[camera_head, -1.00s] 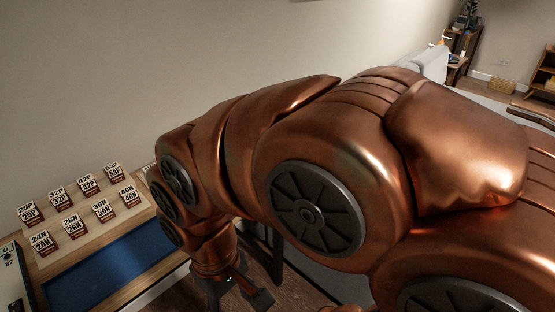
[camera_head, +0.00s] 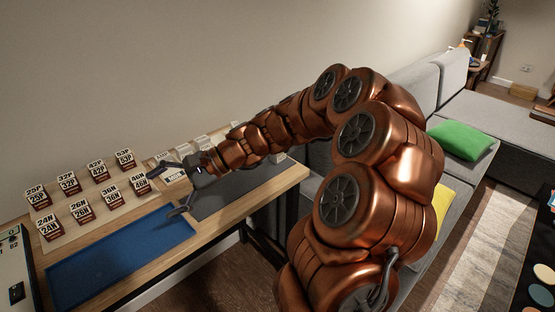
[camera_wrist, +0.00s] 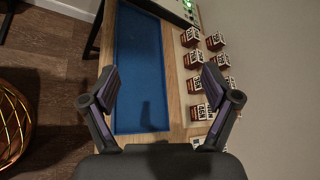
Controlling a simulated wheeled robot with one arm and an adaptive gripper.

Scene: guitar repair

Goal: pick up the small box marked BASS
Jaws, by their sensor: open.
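I cannot read the word BASS on any box in either view. Several small white-and-red boxes (camera_head: 76,206) stand in two rows on a wooden stand, marked with numbers such as 24N, 26N and 46N. More pale boxes (camera_head: 200,142) stand farther right, partly hidden behind my arm. My gripper (camera_head: 162,192) is above the bench at the right end of the blue tray. In the wrist view it is open and empty (camera_wrist: 160,88), its fingers spread over the tray and the boxes.
The blue tray (camera_head: 110,262) lies empty on the wooden bench (camera_head: 215,222). A dark grey mat (camera_head: 240,190) lies right of it. A device with a display (camera_head: 14,262) is at the left. A grey sofa (camera_head: 470,160) with cushions stands at the right.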

